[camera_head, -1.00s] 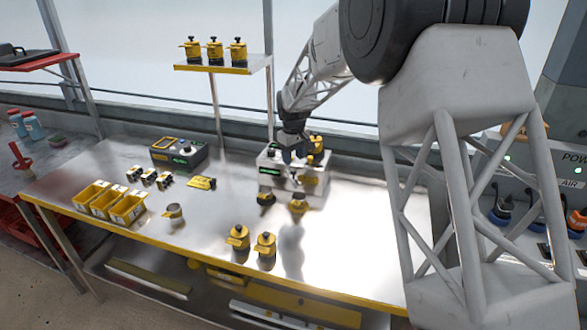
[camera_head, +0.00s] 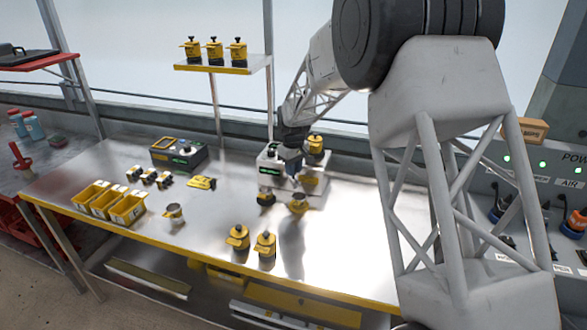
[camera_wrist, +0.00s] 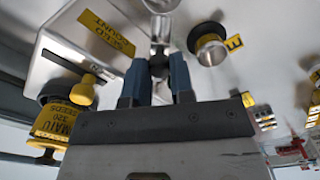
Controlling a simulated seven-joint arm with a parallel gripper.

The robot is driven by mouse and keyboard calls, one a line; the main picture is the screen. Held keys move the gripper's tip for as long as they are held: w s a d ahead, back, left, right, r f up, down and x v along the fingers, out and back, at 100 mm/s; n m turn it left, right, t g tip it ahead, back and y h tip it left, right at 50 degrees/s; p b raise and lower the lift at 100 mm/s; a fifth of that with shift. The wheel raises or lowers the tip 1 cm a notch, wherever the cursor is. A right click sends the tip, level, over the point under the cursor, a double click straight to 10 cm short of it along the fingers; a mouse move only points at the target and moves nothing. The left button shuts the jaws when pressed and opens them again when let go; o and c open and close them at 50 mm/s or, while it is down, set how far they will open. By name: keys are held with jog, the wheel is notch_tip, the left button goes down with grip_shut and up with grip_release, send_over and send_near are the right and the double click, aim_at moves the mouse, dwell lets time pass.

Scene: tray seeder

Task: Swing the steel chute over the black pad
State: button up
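My gripper (camera_wrist: 158,68) has two blue fingers at either side of a small dark knob in the wrist view. The gap is about the knob's width; I cannot tell whether they press on it. A shiny steel tube, seemingly the chute (camera_wrist: 160,30), runs from the knob toward the top edge. In the head view my gripper (camera_head: 292,160) is low over the white seeder box (camera_head: 312,186), and its fingertips are too small to read. The black pad cannot be told apart with certainty in either view.
A yellow-topped jar (camera_head: 315,145) stands at the back of the seeder. A round black-rimmed part (camera_wrist: 209,47) lies right of the fingers in the wrist view. Yellow-topped jars (camera_head: 238,236) stand near the front edge, yellow bins (camera_head: 128,209) at left. The bench's right part is bare.

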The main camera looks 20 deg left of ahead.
grip_shut()
jog(key=shift+s+a+m, duration=0.1)
jog(key=shift+m, duration=0.2)
jog(key=a+m, duration=0.6)
jog(key=m, duration=1)
jog(key=shift+a+m, duration=0.15)
jog(key=shift+m, duration=0.15)
dwell(0.4)
jog(key=o, duration=0.5)
grip_release()
